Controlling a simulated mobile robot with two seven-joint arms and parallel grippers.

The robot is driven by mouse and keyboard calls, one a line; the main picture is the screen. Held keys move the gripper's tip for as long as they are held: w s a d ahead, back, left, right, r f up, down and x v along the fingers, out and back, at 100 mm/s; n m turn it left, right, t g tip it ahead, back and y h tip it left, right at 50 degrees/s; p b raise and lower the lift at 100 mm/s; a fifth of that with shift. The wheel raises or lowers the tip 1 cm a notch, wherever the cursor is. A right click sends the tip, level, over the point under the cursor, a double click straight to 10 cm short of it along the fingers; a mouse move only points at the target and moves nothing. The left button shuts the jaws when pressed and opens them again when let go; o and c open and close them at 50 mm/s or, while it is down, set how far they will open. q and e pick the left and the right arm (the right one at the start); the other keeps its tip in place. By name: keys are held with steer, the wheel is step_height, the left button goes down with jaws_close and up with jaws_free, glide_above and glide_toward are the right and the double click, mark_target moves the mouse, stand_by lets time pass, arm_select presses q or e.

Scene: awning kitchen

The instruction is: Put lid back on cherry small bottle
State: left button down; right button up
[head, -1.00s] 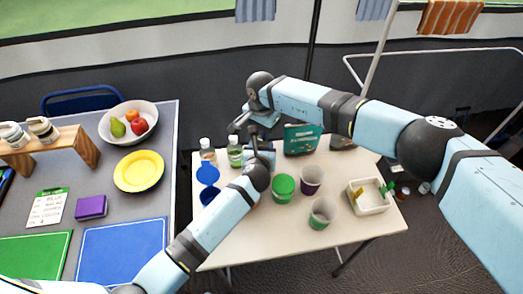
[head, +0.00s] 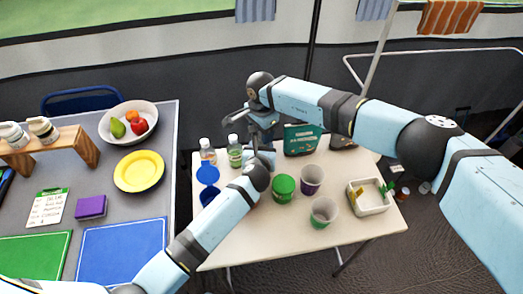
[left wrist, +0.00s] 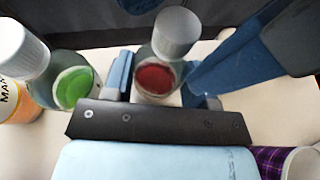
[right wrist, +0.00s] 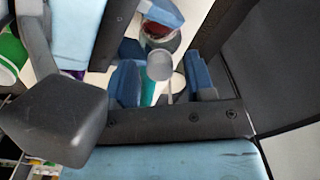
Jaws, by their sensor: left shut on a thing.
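The cherry small bottle (left wrist: 153,82), clear with red contents, stands between the fingers of my left gripper (left wrist: 160,92), which is shut on it. A white lid (left wrist: 176,32) is at the bottle's mouth. I cannot tell whether it is fully seated. In the right wrist view the lid (right wrist: 160,65) shows between the spread fingers of my right gripper (right wrist: 164,82), with gaps on both sides. The red bottle (right wrist: 158,28) is just beyond. In the head view my arms hide the bottle.
A green bottle (head: 235,157) and an orange-labelled bottle (head: 208,156), both white-capped, stand close to the left. Blue cups (head: 207,175), a green cup (head: 283,188), purple cup (head: 311,179) and white bin (head: 370,198) share the table. A teal box (head: 302,139) stands behind.

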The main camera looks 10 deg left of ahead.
steer(key=shift+r, duration=0.1)
steer(key=shift+r, duration=2.2)
steer(key=shift+c, duration=0.3)
steer(key=shift+r+n, duration=1.6)
steer(key=shift+r, duration=0.1)
steer(key=shift+f, duration=4)
